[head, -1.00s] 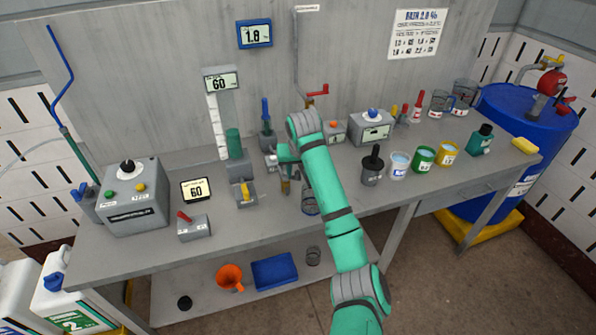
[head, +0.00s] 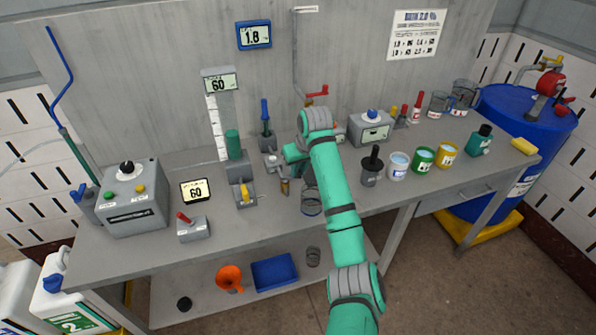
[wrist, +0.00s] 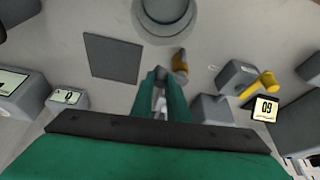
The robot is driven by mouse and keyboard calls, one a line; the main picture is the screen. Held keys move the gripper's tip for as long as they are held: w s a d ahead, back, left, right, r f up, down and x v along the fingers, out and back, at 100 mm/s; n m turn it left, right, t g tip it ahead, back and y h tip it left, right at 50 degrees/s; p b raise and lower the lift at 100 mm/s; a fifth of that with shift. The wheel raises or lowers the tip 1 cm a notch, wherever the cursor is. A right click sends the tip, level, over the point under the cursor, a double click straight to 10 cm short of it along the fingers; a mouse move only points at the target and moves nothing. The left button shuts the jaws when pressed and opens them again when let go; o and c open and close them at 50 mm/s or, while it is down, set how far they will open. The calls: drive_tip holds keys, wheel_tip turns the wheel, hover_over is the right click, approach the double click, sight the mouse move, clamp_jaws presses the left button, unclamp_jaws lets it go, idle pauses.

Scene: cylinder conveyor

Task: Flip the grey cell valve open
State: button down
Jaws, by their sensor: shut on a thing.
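My gripper (wrist: 161,98) is low over the bench, its green fingers close together on a small pale grey part, seemingly the handle of the grey cell valve. In the head view my gripper (head: 290,154) is right beside a small grey block (head: 272,161), which looks like the valve body. The block shows just right of the fingers in the wrist view (wrist: 210,108). My fingers hide most of the handle, so its exact angle cannot be told. A small brass-coloured piece (wrist: 180,66) stands close by the fingertips.
A grey block with a yellow lever (head: 243,193) and one with a red lever (head: 193,228) stand to the left. A blue-handled piece (head: 265,125) is behind. A dark cup (head: 372,170) and several small pots stand to the right. The front bench strip is mostly clear.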

drive_tip(key=shift+w+n+g+y, duration=0.25)
drive_tip(key=shift+w+n, duration=0.15)
drive_tip(key=shift+n, duration=0.45)
drive_tip(key=shift+w+n+g+y, duration=0.15)
drive_tip(key=shift+w+n+y, duration=0.15)
drive_tip(key=shift+n, duration=0.55)
drive_tip(key=shift+a, duration=0.1)
drive_tip(key=shift+d, duration=0.2)
drive_tip(key=c, duration=1.7)
unclamp_jaws()
drive_tip(key=shift+w, duration=0.1)
drive_tip(key=shift+a, duration=0.25)
drive_tip(key=v, duration=1.1)
drive_tip(key=shift+a, duration=0.1)
drive_tip(key=shift+f, duration=0.1)
